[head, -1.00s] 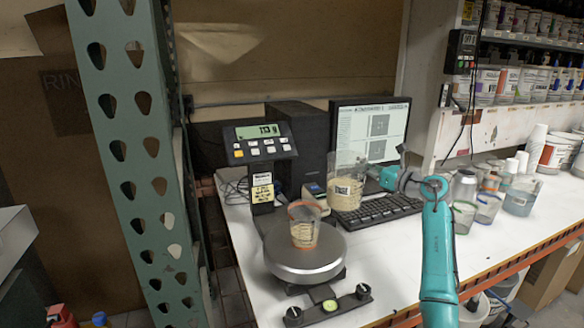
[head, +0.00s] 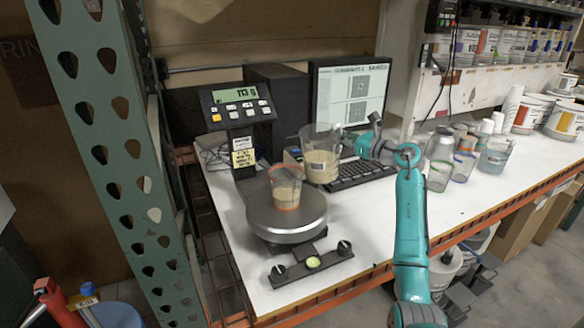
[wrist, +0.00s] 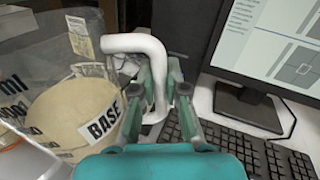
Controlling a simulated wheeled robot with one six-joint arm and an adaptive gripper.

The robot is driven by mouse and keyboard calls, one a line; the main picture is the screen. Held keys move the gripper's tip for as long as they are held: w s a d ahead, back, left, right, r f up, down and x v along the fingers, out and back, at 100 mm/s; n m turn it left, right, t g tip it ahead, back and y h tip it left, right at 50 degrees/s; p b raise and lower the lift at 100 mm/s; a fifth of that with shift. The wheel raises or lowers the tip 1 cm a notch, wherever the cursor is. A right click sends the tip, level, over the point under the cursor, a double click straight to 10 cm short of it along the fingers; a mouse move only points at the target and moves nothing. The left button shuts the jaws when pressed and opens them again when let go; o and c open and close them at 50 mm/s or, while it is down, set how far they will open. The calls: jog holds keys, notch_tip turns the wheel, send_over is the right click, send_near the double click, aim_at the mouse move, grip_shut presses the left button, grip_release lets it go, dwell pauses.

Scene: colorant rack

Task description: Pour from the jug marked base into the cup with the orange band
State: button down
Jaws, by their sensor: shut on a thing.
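The clear jug (head: 320,163) holds beige liquid and looks upright, just right of and behind the cup in the head view. In the wrist view its label (wrist: 103,122) reads BASE. My gripper (head: 347,138) is shut on the jug's white handle, and its fingers show around the handle in the wrist view (wrist: 157,88). The clear cup with the orange band (head: 286,188) stands upright on the round scale plate (head: 287,218), with beige contents in it. No stream between jug and cup is visible.
The scale display (head: 237,95) stands behind the plate and seems to read 113 g. Several cups and containers (head: 463,160) stand at the right.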

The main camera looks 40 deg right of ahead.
aim_at(334, 127)
jog(key=shift+a+r+n, duration=0.4)
jog(key=shift+r+n, duration=0.1)
jog(key=shift+r, duration=0.1)
jog(key=shift+a+r+n, duration=0.35)
jog(key=shift+r+n, duration=0.15)
jog(key=shift+r, duration=0.05)
jog(key=shift+s+a+r+n, duration=0.1)
jog(key=shift+a+r+n, duration=0.7)
jog(key=shift+a+n, duration=0.15)
jog(key=shift+s+a+r+n, duration=0.1)
jog(key=shift+a+r+n, duration=0.4)
jog(key=shift+r, duration=0.35)
jog(key=shift+a+r+n, duration=0.45)
jog(key=shift+r+n, duration=0.1)
jog(key=shift+r, duration=0.35)
jog(key=shift+s+a+r+n, duration=0.1)
jog(key=shift+a+r+n, duration=0.4)
jog(key=shift+r, duration=0.35)
jog(key=shift+a+r, duration=0.2)
jog(key=shift+r, duration=0.15)
jog(key=shift+a+r+n+p, duration=0.45)
jog(key=shift+a+n, duration=0.2)
jog(key=shift+n, duration=0.45)
jog(key=shift+a+p, duration=0.1)
jog(key=shift+p, duration=0.45)
dwell(0.8)
